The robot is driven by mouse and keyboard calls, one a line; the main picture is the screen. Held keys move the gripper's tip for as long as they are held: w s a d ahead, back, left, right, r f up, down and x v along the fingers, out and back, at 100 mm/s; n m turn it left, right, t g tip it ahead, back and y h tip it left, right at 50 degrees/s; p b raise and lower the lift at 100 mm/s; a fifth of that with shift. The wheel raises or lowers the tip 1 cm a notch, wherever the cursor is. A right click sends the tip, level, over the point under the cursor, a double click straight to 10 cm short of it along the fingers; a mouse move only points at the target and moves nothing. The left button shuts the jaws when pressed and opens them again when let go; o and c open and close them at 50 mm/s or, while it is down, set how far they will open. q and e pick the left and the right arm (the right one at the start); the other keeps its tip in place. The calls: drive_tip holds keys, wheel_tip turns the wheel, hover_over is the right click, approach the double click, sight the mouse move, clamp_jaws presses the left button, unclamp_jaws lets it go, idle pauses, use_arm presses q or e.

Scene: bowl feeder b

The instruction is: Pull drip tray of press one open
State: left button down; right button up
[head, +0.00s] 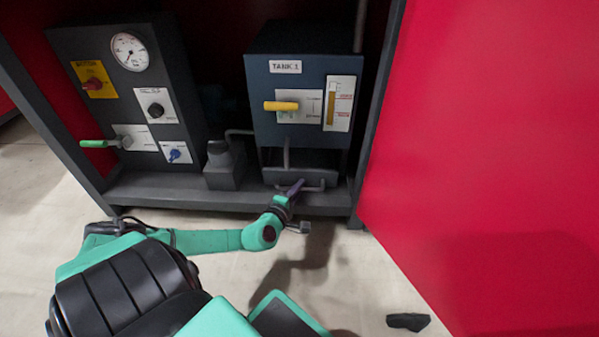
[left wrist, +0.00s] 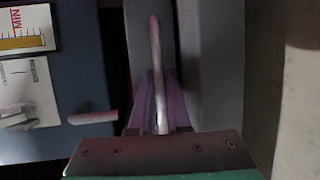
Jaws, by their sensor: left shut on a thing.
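The drip tray (head: 278,177) is a dark grey drawer under the blue tank marked TANK 1 (head: 298,66), low in the press frame. Its thin pale bar handle (head: 314,188) crosses the tray's front. My left gripper (head: 296,188) has purple fingers and is at the handle. In the left wrist view, the fingers (left wrist: 158,105) are shut around the light handle bar (left wrist: 156,50), with the grey tray front (left wrist: 136,40) behind it. The finger contact is partly shadowed. My right gripper is not in view.
A grey panel (head: 115,50) with a gauge, knobs and a green lever stands left. A yellow-handled valve (head: 281,106) is on the tank. A red door panel (head: 480,140) bounds the right. A small dark object (head: 408,321) lies on the floor. Floor before the frame is mostly clear.

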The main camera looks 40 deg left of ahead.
use_arm(q)
drive_tip(key=s+d+p, duration=0.4)
drive_tip(key=s, duration=0.2)
drive_tip(key=shift+s+d, duration=0.15)
drive_tip(key=shift+d, duration=0.2)
drive_tip(key=c, duration=0.9)
unclamp_jaws()
